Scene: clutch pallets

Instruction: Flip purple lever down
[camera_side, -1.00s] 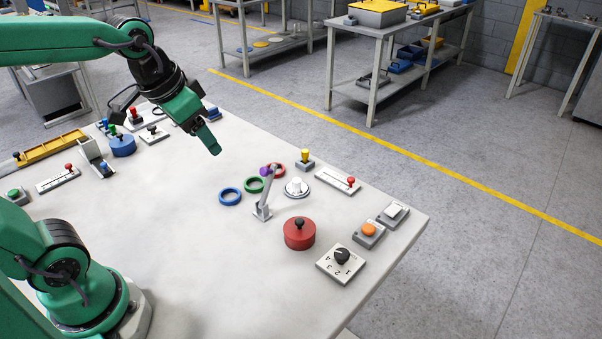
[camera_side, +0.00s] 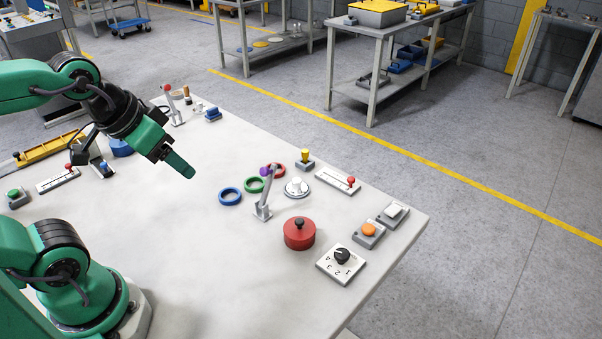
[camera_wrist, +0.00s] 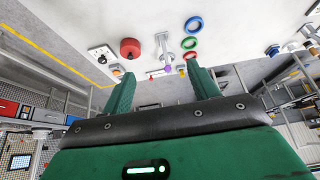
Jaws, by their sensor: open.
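The purple lever (camera_side: 267,186) is a grey arm with a purple knob on a small grey base, near the middle of the table's right half. It stands up, tilted slightly to the right in the side view. In the wrist view the lever (camera_wrist: 163,50) shows beyond the fingertips, with its purple knob toward me. My gripper (camera_side: 186,171) is in the air to the left of the lever, well apart from it. In the wrist view my gripper (camera_wrist: 160,82) has its two green fingers spread, with nothing between them.
Blue (camera_side: 230,197) and green (camera_side: 254,185) rings lie left of the lever, a red ring (camera_side: 277,170) behind it. The table between my gripper and the blue ring is clear.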

